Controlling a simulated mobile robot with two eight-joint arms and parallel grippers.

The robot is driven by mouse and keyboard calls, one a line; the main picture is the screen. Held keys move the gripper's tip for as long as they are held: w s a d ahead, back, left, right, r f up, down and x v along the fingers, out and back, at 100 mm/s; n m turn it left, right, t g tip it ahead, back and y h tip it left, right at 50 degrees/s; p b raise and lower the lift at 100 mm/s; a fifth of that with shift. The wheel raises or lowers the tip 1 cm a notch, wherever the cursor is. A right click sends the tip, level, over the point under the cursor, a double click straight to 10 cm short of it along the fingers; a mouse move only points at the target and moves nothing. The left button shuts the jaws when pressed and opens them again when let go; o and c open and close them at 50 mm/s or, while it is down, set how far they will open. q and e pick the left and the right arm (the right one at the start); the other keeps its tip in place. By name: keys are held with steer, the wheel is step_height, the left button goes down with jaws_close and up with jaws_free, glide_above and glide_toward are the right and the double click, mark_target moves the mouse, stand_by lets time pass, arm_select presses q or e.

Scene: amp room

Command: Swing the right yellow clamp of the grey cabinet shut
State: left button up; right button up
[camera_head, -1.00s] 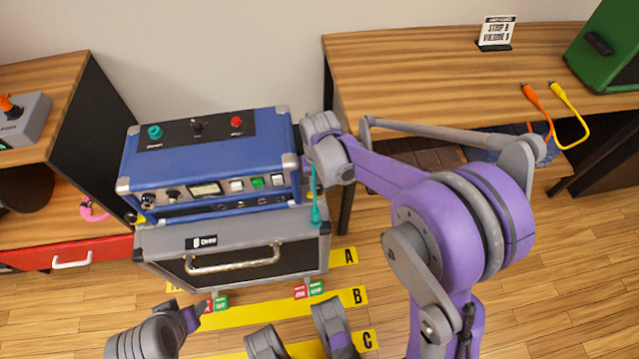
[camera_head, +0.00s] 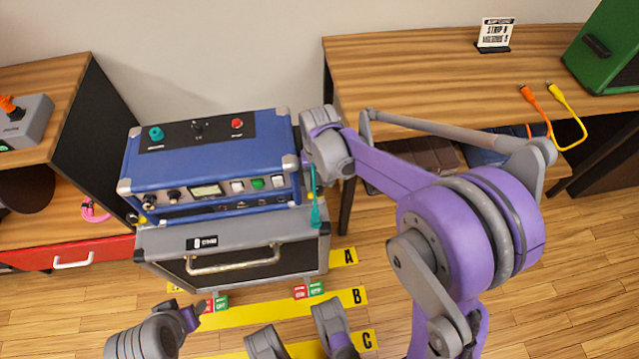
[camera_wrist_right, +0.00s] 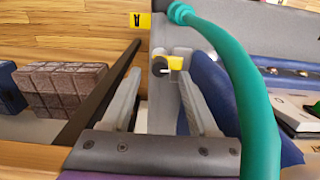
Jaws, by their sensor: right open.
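The grey cabinet (camera_head: 235,236) stands on the floor under a blue amp (camera_head: 209,162). Its right yellow clamp (camera_wrist_right: 177,63) shows in the right wrist view as a small yellow piece on the cabinet's side; I cannot tell its exact angle. My right gripper (camera_wrist_right: 161,80) is open, its two fingers apart, with the clamp just beyond and close to the right finger. No contact is clear. In the head view my right gripper (camera_head: 322,145) is beside the amp's right side, its fingers largely hidden. My left arm shows at the bottom left; its fingers are not clear.
A teal cable (camera_wrist_right: 251,90) hangs close to the right finger. A wooden table (camera_head: 430,65) stands at the right, with its dark leg near my right wrist. A red drawer (camera_head: 70,252) is at the left. Yellow floor strips (camera_head: 330,299) lie in front of the cabinet.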

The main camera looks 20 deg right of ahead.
mark_target(319, 189)
arm_select(q)
step_height(319, 189, up, 3)
steer(key=shift+s+f+p, duration=0.1)
steer(key=shift+f+p, duration=0.1)
steer(key=shift+p, duration=0.7)
arm_select(e)
step_height(319, 189, up, 8)
steer(key=shift+r, duration=0.2)
